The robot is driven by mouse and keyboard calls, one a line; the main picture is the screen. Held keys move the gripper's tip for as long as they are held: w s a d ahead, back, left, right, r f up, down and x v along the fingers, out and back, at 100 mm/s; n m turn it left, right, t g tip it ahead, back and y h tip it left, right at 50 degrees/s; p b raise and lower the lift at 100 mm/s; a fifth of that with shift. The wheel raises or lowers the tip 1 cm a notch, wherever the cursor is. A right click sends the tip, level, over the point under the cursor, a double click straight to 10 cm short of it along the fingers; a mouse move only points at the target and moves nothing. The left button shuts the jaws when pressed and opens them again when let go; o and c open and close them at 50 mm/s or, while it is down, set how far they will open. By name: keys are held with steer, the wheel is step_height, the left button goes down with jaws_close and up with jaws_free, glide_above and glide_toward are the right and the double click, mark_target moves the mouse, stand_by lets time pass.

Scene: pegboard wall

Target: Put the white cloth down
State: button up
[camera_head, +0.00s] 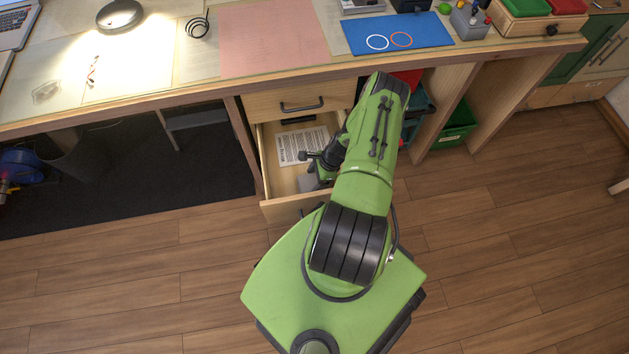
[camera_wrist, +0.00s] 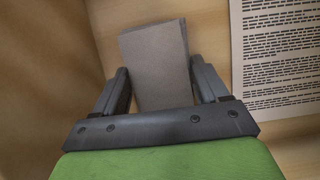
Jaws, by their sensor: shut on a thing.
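In the head view a bit of grey (camera_head: 307,183) shows below the gripper, near the drawer's front. Whether the cloth touches the drawer floor I cannot tell. My arm hides the right part of the drawer.
A printed sheet (camera_wrist: 275,55) lies on the drawer floor to the right of the cloth, and a dark object (camera_head: 298,120) lies at the back. Drawer walls stand close around the gripper. The desk top above holds a pink mat (camera_head: 270,40) and a blue mat (camera_head: 397,35).

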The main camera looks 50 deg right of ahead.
steer(key=shift+f, duration=0.9)
steer(key=shift+r, duration=0.15)
steer(key=o, duration=1)
